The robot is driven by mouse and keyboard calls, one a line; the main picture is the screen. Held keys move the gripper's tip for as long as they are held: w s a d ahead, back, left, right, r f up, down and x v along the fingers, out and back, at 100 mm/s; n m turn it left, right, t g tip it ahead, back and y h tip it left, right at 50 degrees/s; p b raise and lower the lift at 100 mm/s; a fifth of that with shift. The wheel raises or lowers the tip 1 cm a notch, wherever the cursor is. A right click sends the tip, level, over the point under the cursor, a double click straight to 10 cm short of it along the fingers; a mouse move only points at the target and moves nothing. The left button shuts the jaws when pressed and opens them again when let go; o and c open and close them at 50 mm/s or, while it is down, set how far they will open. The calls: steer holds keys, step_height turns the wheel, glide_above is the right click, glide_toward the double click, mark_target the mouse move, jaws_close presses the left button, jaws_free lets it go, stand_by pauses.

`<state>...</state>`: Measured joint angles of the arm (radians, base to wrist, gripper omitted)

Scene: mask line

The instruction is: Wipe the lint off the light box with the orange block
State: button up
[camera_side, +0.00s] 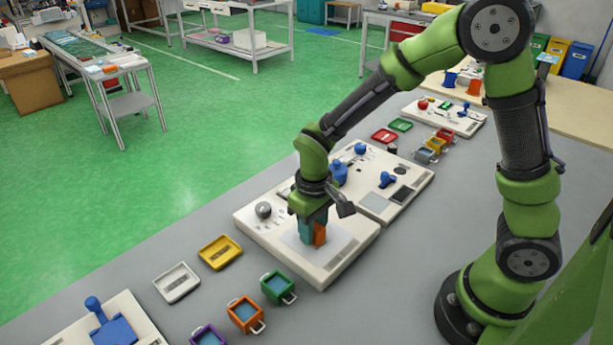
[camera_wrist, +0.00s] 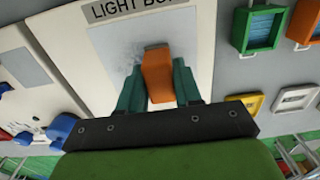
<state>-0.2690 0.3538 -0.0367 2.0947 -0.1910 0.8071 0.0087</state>
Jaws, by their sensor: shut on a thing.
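The orange block (camera_side: 320,234) is held between the teal fingers of my gripper (camera_side: 311,232), low over the light box. In the wrist view the orange block (camera_wrist: 158,75) sits between the two fingers of my gripper (camera_wrist: 158,88). The light box (camera_side: 340,240) is a pale grey panel on a cream board; its panel (camera_wrist: 110,40) also shows in the wrist view beside a "LIGHT BO…" label. I cannot tell whether the block touches the panel.
A dark round knob (camera_side: 264,210) stands on the same board. A second board (camera_side: 410,185) with blue parts adjoins it. Yellow (camera_side: 221,252) and white (camera_side: 177,283) trays and green (camera_side: 278,287) and orange (camera_side: 246,314) bins lie in front.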

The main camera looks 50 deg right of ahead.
steer(key=shift+w, duration=2)
steer(key=shift+w+r, duration=0.1)
steer(key=shift+w, duration=0.15)
step_height(320, 180, up, 8)
steer(key=shift+s, duration=0.1)
